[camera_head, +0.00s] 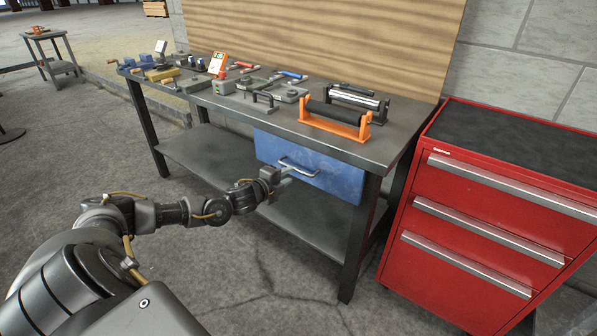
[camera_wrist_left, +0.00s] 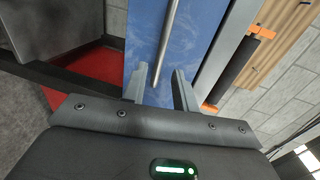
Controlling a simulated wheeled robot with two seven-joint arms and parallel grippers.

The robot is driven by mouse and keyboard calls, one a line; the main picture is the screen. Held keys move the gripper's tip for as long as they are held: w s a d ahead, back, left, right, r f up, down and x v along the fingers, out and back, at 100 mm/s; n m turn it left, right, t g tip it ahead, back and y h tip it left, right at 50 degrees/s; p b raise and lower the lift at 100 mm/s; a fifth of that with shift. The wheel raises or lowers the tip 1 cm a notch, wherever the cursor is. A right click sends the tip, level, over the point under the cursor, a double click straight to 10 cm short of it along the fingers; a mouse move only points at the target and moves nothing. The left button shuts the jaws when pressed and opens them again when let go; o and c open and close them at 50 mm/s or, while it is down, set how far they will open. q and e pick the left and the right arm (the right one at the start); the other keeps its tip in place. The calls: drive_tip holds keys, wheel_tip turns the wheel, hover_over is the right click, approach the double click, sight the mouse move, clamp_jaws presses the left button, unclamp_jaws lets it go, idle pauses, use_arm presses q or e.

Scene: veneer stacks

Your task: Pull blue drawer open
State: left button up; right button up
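The blue drawer (camera_head: 337,180) hangs under the right part of the workbench top and looks shut in the head view. Its pale bar handle (camera_head: 302,169) runs across the front. My left gripper (camera_head: 284,173) is at the left end of this handle. In the left wrist view the fingers of my left gripper (camera_wrist_left: 159,70) are apart, with the end of the handle (camera_wrist_left: 167,42) between them and gaps on both sides. The blue drawer front (camera_wrist_left: 143,38) lies behind them. My right gripper is in neither view.
The workbench (camera_head: 389,150) carries several tools and an orange-framed roller (camera_head: 336,117). A red tool cabinet (camera_head: 478,205) stands close to its right. A lower shelf (camera_head: 205,150) lies under the bench. The floor (camera_head: 270,265) in front is clear.

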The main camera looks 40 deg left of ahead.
sight(299, 170)
use_arm(q)
drive_tip(key=x, duration=0.7)
clamp_jaws()
